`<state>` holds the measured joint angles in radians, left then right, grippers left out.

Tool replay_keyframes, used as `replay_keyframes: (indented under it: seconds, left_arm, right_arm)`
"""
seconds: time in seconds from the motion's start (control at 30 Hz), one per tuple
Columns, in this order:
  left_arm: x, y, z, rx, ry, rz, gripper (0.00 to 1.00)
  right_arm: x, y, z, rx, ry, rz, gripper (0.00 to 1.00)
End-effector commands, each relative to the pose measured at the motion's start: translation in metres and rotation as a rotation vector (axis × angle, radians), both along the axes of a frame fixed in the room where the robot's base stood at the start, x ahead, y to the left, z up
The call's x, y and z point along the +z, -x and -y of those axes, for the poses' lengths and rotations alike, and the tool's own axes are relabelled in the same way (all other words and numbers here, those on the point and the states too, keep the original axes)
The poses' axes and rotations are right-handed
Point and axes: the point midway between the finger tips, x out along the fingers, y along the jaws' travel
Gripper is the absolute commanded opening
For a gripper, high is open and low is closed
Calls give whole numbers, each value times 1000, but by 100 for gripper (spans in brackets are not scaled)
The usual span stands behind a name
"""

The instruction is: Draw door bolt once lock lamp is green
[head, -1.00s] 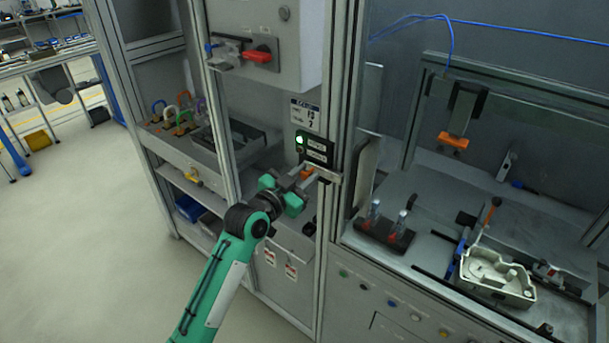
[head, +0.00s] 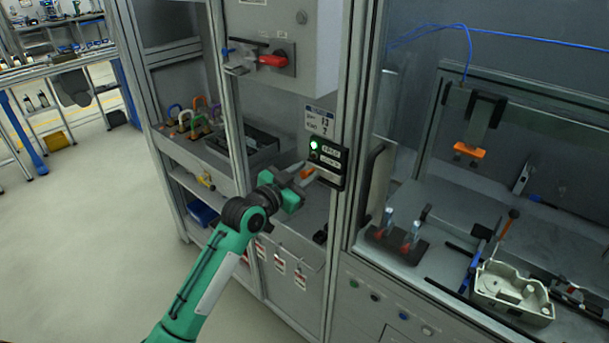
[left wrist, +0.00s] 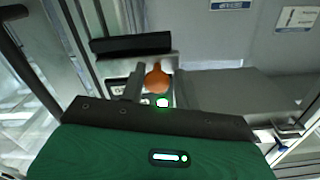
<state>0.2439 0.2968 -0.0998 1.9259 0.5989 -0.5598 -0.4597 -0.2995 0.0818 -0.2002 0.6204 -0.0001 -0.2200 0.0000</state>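The lock lamp (head: 314,145) glows green on a black box on the door post; a green glow also shows in the left wrist view (left wrist: 162,102). Just below and left of the box is the bolt's orange knob (head: 307,172), which shows in the left wrist view too (left wrist: 157,78). My left gripper (head: 304,177) has its grey fingers around this knob and appears shut on it. The fingers hide part of the knob, and I cannot see the bolt bar's full length. My right gripper is not in view.
A red-handled switch (head: 273,60) sits on the grey cabinet above. Coloured padlocks (head: 190,115) stand on the shelf at left. Right of the post, a glazed cell holds a pale casting (head: 512,290) and a black block with two upright pieces (head: 397,244). The floor at left is clear.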

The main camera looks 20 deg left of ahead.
Motion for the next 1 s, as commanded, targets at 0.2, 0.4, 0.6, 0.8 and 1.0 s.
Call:
replay_keyframes:
  seconds: [0.2,0.4,0.6,0.8,1.0]
  left_arm:
    - [0,0,-1,2,-1,0,28]
    - [-1,3,-2,2,-1,0,28]
    - [-4,27,-10,1,-4,2,28]
    - [-5,72,-26,1,-6,0,28]
    - [-4,109,-38,0,-6,-1,28]
  right_arm:
    - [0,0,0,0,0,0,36]
    - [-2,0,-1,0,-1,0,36]
    - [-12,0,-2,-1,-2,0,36]
    - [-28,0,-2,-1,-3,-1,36]
    - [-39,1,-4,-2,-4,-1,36]
